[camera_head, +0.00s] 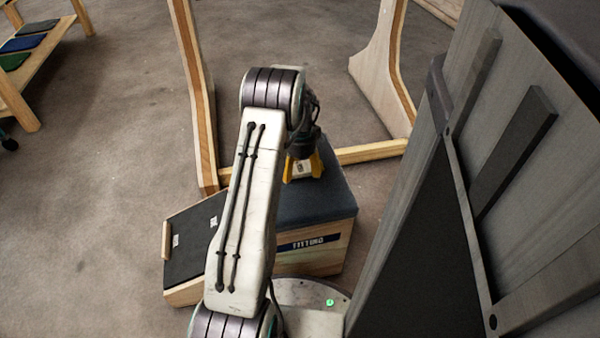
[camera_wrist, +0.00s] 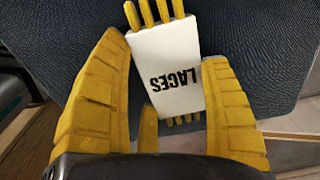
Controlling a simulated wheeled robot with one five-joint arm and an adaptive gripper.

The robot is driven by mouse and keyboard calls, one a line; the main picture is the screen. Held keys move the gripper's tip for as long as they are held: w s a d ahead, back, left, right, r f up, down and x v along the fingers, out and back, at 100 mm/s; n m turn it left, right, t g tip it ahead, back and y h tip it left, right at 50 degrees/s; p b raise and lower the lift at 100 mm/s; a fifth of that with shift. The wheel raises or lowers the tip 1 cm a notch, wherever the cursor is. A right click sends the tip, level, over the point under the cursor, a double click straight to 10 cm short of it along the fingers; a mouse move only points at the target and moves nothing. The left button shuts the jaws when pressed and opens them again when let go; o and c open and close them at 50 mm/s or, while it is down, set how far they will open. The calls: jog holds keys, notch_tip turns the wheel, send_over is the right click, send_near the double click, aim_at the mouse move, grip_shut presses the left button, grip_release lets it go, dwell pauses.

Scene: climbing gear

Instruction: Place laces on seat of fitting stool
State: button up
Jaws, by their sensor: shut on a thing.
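The laces (camera_wrist: 160,62) are a bundle of yellow cords in a white band printed "LACES". My gripper (camera_wrist: 166,50) is shut on them, with one yellow finger on each side. In the head view my gripper (camera_head: 303,164) is over the seat, with the white band of the laces (camera_head: 301,170) between its fingers. The fitting stool's dark blue-grey padded seat (camera_head: 318,208) is below them. It fills most of the background in the wrist view (camera_wrist: 275,55). I cannot tell whether the laces touch the seat.
The stool's sloped dark ramp (camera_head: 190,240) extends to the left. Wooden frame uprights (camera_head: 198,100) and a low rail (camera_head: 370,152) stand behind the stool. A large grey panel (camera_head: 500,150) rises close on the right. A wooden bench (camera_head: 45,55) is at far left. Carpet lies clear between.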

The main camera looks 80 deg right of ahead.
aim_at(300, 170)
jog(key=shift+f, duration=0.15)
jog(key=o, duration=0.9)
notch_tip(300, 170, up, 12)
jog(key=p, duration=0.4)
jog(key=shift+p, duration=0.35)
